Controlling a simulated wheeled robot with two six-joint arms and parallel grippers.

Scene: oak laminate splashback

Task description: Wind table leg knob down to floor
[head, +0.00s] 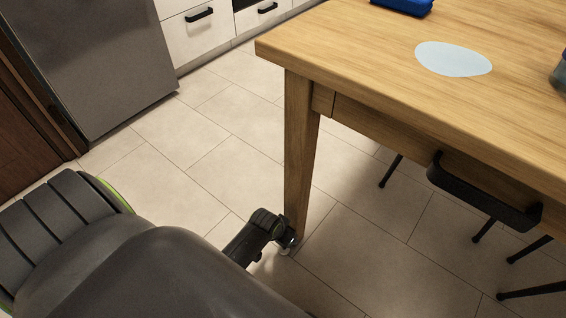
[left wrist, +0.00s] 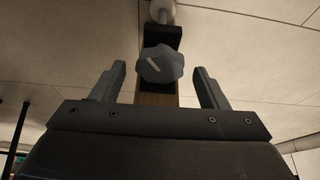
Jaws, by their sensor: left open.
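The wooden table leg (head: 299,150) stands at the near left corner of the table. My left gripper (head: 287,241) is at the bottom of this leg, close to the floor. In the left wrist view, a grey lobed knob (left wrist: 160,64) with a pale line on its face is in front of a dark bracket (left wrist: 165,34) on the leg. A pale round foot (left wrist: 162,10) shows beyond the bracket; whether it touches the floor I cannot tell. My open left gripper (left wrist: 159,72) has one finger on each side of the knob, with gaps on both sides. My right gripper is not in view.
The tabletop (head: 400,60) holds a pale oval mat (head: 453,59) and a blue object (head: 404,5). A black handle (head: 480,196) sticks out from the table's front. Dark thin legs stand beneath. Tiled floor (head: 215,115) is clear left of the leg, up to the grey appliance (head: 95,60).

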